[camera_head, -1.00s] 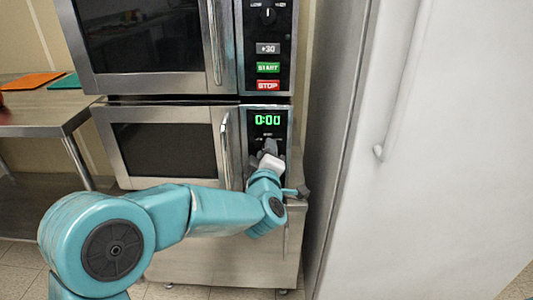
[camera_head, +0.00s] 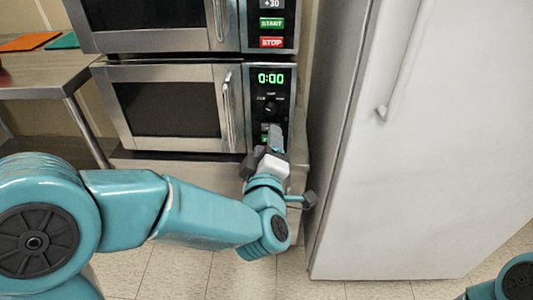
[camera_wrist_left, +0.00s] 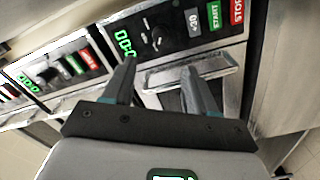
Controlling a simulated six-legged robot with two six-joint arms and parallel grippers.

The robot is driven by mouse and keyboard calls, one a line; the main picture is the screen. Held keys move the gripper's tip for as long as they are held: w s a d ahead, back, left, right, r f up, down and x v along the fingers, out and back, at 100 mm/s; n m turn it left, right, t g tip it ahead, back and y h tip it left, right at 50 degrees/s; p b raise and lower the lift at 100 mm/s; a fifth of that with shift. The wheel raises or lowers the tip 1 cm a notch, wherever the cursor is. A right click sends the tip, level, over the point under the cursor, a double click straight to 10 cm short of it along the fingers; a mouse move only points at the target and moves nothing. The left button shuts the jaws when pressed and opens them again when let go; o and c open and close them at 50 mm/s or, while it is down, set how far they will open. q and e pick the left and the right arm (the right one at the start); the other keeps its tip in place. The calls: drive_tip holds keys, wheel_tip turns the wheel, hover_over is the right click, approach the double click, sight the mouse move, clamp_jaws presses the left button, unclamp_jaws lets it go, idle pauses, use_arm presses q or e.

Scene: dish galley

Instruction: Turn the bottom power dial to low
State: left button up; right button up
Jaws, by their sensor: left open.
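The bottom power dial (camera_head: 270,107) is a small dark knob under the green 0:00 display on the lower microwave's control panel. Its pointer is too small to read in the head view. My left gripper (camera_head: 273,138) is in front of that panel, just below the dial in the picture, and partly covers the buttons there. In the left wrist view its two fingers (camera_wrist_left: 158,80) are spread apart with nothing between them. Beyond them is a tilted panel with a green display and a dark dial (camera_wrist_left: 157,37). I cannot tell contact. My right gripper is out of view.
The upper microwave (camera_head: 160,38) sits directly above the lower microwave (camera_head: 130,72). A white fridge (camera_head: 430,160) stands close on the right. A steel table (camera_head: 50,78) with orange and green boards is at left. Open tiled floor lies in front.

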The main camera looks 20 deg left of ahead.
use_arm(q)
drive_tip(key=shift+v, duration=1.7)
